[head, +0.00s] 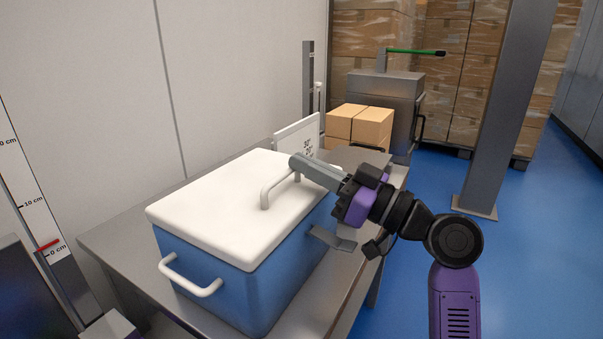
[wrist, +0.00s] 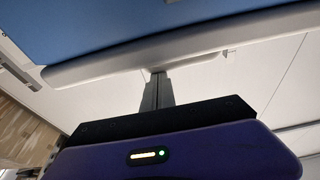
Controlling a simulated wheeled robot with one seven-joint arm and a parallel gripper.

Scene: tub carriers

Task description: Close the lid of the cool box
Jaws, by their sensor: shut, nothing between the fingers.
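The cool box (head: 235,285) is a blue tub with a white lid (head: 215,205), standing on a grey metal table. The lid lies flat on the tub, with no clear gap along the near and right edges; the far edge is partly hidden. A white handle (head: 266,197) stands on the lid. My gripper (head: 294,161) is shut and empty, at the far right part of the lid by the handle's far end. I cannot tell whether it touches. The wrist view shows the shut fingers (wrist: 157,76) by the lid's white rim (wrist: 190,52), with the blue tub (wrist: 130,22) above.
The table (head: 125,235) has bare room left of the box. A grey bracket (head: 332,240) juts out at the box's right side. Cardboard boxes (head: 360,125) and a grey container (head: 388,90) stand behind. A post (head: 510,110) rises from the blue floor at right.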

